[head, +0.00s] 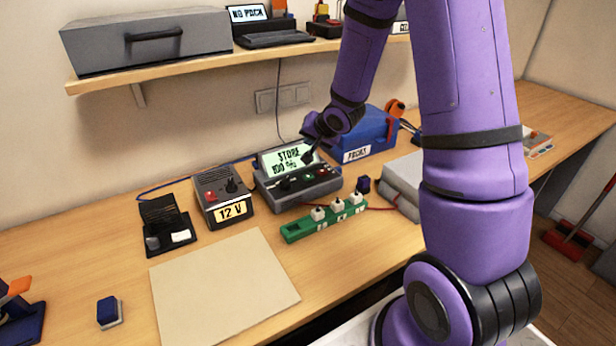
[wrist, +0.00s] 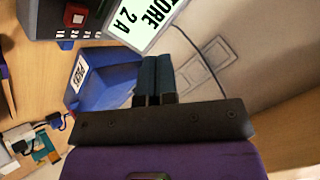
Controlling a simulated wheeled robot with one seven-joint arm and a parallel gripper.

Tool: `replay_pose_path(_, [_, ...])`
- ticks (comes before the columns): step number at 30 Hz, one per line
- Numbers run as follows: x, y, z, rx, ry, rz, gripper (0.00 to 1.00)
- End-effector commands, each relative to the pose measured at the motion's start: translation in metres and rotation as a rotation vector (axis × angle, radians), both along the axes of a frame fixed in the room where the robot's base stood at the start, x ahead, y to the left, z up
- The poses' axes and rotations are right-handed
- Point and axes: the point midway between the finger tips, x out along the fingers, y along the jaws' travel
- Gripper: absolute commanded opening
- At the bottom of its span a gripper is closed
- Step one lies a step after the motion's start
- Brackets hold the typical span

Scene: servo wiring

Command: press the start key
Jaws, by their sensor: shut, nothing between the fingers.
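A grey charger-like unit (head: 298,188) stands at the back middle of the bench. Its tilted screen (head: 283,160) reads STORE on top; part of the screen also shows in the wrist view (wrist: 143,20). On its front panel are a dark knob, a green key (head: 309,177) and a red key (head: 322,173); a red key also shows in the wrist view (wrist: 67,45). Which key is marked start cannot be read. My gripper (head: 308,157) is shut and empty, above the panel at the screen's right edge. Its fingers (wrist: 155,75) look clear of the keys.
A blue bin (head: 365,135) stands just right of the unit. A 12 V supply (head: 222,195) is at its left. A green strip with white plugs (head: 325,218) lies in front. A shelf (head: 200,70) overhangs the back. A bare beige mat (head: 222,285) lies front left.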

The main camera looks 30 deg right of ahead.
Motion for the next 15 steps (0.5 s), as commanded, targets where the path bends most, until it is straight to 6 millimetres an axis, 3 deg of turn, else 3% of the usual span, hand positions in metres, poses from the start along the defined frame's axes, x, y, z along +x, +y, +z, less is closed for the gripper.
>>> replay_pose_path(8, [0.0, 0.001, -0.008, 0.001, 0.003, 0.0, 0.0])
replay_pose_path(15, [0.0, 0.001, -0.036, 0.0, 0.004, 0.002, 0.0])
